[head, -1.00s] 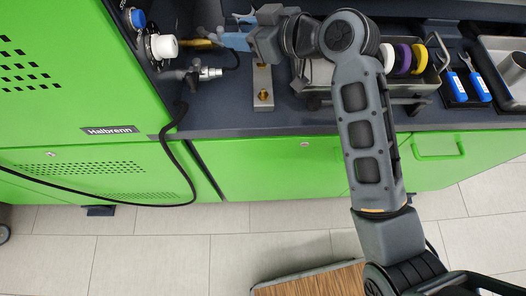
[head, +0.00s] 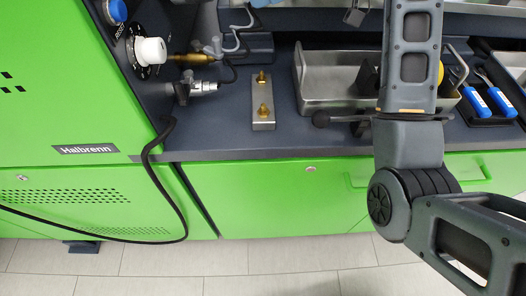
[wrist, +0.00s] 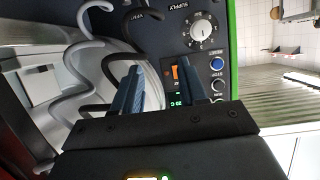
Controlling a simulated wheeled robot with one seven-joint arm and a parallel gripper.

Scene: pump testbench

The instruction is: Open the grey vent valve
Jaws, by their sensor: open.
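My gripper (wrist: 158,68) shows in the wrist view with its two blue-grey fingers apart and nothing between them. It is in front of the dark control panel. Curved grey (wrist: 90,45) and black (wrist: 110,62) tubes or handles lie left of and behind the fingers, close to partly readable lettering. A white knob (wrist: 202,30) on a dial marked SUPPLY is at the upper right; it also shows in the head view (head: 150,51). The gripper's fingers are not visible in the head view.
A blue button (wrist: 217,63) sits below the dial. In the head view, brass and silver fittings (head: 203,87) project from the panel. A small block with brass studs (head: 263,113), a metal tray (head: 325,85) and blue-handled tools (head: 475,101) occupy the bench. A black cable hangs at left.

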